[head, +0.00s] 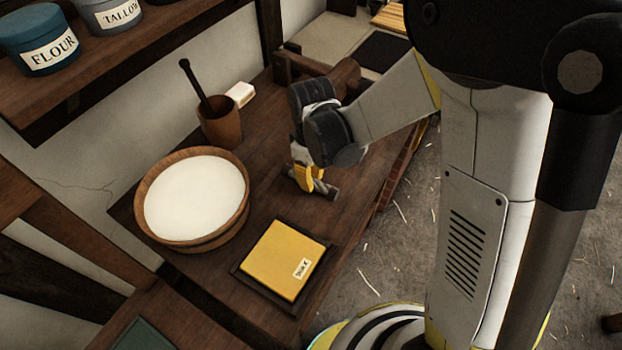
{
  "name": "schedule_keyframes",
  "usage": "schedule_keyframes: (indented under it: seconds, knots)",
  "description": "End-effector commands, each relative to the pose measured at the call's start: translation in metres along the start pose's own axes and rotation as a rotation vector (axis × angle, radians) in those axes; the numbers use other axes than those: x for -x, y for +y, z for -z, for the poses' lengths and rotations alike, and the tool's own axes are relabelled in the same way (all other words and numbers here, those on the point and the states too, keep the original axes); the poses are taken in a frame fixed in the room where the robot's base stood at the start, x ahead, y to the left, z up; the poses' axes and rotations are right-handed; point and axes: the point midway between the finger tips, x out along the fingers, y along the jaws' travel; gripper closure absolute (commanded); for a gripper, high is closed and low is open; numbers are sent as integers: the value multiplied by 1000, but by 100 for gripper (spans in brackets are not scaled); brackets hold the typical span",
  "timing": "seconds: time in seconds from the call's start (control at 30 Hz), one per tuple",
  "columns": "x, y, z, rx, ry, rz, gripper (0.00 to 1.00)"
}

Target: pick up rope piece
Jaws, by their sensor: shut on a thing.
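My gripper (311,183) points down at the wooden bench, right of the round wooden tub. Its yellow fingers are shut on a short grey-brown piece, which looks like the rope piece (328,190). The piece is at or just above the bench top; I cannot tell whether it touches the wood. The fingers and the gripper body hide part of it.
The tub (195,197) holds something white. A yellow block (282,260) lies in a dark tray in front. A brown pot (220,122) with a dark-handled tool and a white block (240,93) stand behind. The bench's right edge is close to my gripper.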

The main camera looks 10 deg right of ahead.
Motion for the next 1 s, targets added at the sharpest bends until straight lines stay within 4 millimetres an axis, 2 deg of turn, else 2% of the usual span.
schedule_keyframes:
  seconds: [0.23, 0.6, 0.8, 1.0]
  knots:
    - [42, 0, 0, 0, 0, 0, 100]
    - [89, 21, -84, -4, 0, 0, 100]
    - [102, 26, -108, -2, 0, 0, 100]
    - [105, 28, -114, -1, 0, 0, 100]
